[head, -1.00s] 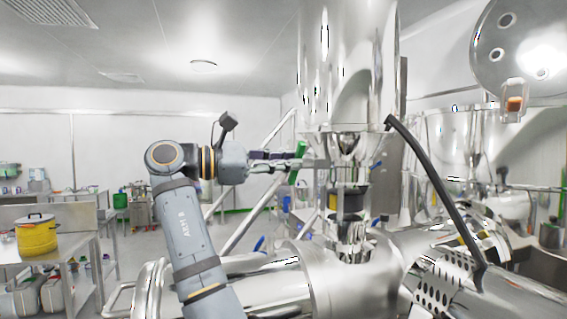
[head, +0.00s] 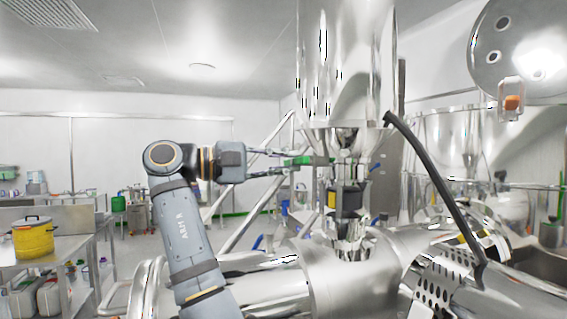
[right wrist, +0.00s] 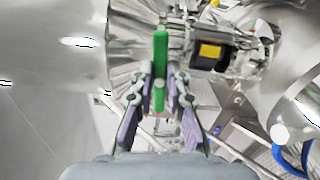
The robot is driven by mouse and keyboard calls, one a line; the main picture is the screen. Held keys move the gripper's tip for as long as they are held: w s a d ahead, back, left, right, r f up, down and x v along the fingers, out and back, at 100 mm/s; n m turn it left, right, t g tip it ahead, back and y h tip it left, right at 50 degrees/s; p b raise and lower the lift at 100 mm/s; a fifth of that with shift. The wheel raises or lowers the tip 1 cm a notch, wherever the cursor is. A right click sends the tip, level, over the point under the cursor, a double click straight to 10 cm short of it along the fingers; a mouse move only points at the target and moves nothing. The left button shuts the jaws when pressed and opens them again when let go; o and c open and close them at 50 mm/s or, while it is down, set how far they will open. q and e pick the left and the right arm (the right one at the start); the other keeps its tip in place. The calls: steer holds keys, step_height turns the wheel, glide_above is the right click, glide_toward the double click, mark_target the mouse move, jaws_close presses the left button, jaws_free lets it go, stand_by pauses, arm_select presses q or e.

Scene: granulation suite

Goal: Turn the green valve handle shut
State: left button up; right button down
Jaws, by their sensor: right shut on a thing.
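The green valve handle (head: 312,160) lies roughly level in the head view, in front of the steel pipework below the tall steel vessel. My right gripper (head: 282,163) reaches it from the left and is shut on it. In the right wrist view the handle (right wrist: 160,58) stands upright in the picture, between the two purple-padded fingers of my right gripper (right wrist: 160,92). The fingers hide part of its sides. My left gripper is not in view.
The tall steel vessel (head: 346,70) rises above the valve. A black hose (head: 437,180) curves down at the right. A big steel cylinder (head: 345,285) lies below. A yellow pot (head: 33,240) stands on a table at the far left.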

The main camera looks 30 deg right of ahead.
steer(key=shift+m, duration=0.6)
steer(key=c, duration=1.6)
jaws_free()
steer(key=shift+d, duration=0.1)
steer(key=shift+o, duration=1.4)
steer(key=shift+d+f, duration=0.1)
steer(key=shift+d, duration=0.1)
steer(key=v, duration=0.7)
steer(key=shift+a, duration=0.35)
